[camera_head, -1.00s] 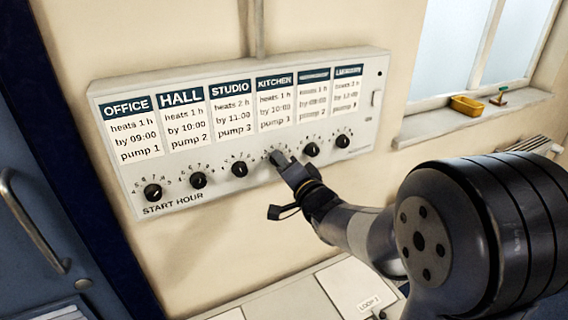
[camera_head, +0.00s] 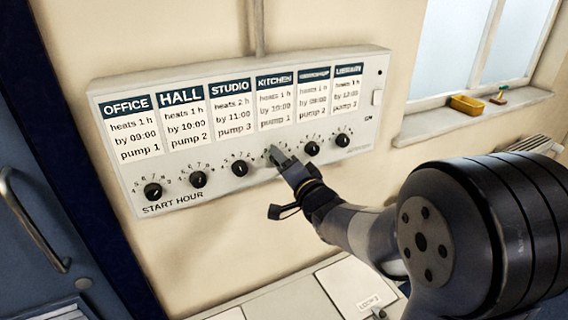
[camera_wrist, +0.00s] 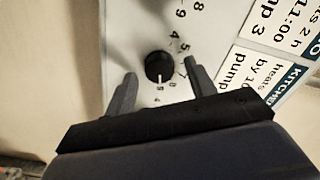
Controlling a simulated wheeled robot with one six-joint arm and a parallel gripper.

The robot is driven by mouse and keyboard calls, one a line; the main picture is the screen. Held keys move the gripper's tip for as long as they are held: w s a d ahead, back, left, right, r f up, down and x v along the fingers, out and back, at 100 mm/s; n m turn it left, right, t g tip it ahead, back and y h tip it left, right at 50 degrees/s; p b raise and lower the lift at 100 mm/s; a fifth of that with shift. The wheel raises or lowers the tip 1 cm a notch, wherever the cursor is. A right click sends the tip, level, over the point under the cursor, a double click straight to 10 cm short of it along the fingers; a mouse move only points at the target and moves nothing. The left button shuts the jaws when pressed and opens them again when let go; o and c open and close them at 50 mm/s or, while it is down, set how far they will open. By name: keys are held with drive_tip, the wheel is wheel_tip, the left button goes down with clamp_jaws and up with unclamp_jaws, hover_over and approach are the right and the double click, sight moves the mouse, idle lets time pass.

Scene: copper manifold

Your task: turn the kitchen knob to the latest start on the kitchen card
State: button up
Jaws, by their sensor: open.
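The kitchen card (camera_head: 275,105) reads heats 1 h, by 10:00, pump 1. The kitchen knob below it is mostly hidden by my gripper (camera_head: 283,158) in the head view. In the wrist view the black kitchen knob (camera_wrist: 159,67) lies between the fingertips of my open gripper (camera_wrist: 160,72). A gap shows on each side of the knob, so the fingers look apart from it. Its white pointer mark points toward the bottom of the wrist picture. Some scale digits around it are hidden or blurred, so I cannot tell the exact hour.
The pale control panel (camera_head: 228,190) hangs on the wall. The studio knob (camera_head: 239,168) is to the left and another black knob (camera_head: 312,148) is close on the right. A window sill (camera_head: 470,118) holds a yellow tray (camera_head: 467,105). A blue door (camera_head: 40,200) stands at left.

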drive_tip(key=b+v, duration=0.1)
drive_tip(key=v, duration=0.9)
drive_tip(key=shift+s, duration=0.35)
drive_tip(key=shift+w, duration=0.1)
drive_tip(key=p+x, duration=0.1)
drive_tip(key=x, duration=0.9)
drive_tip(key=shift+w, duration=0.35)
drive_tip(key=shift+s, duration=0.15)
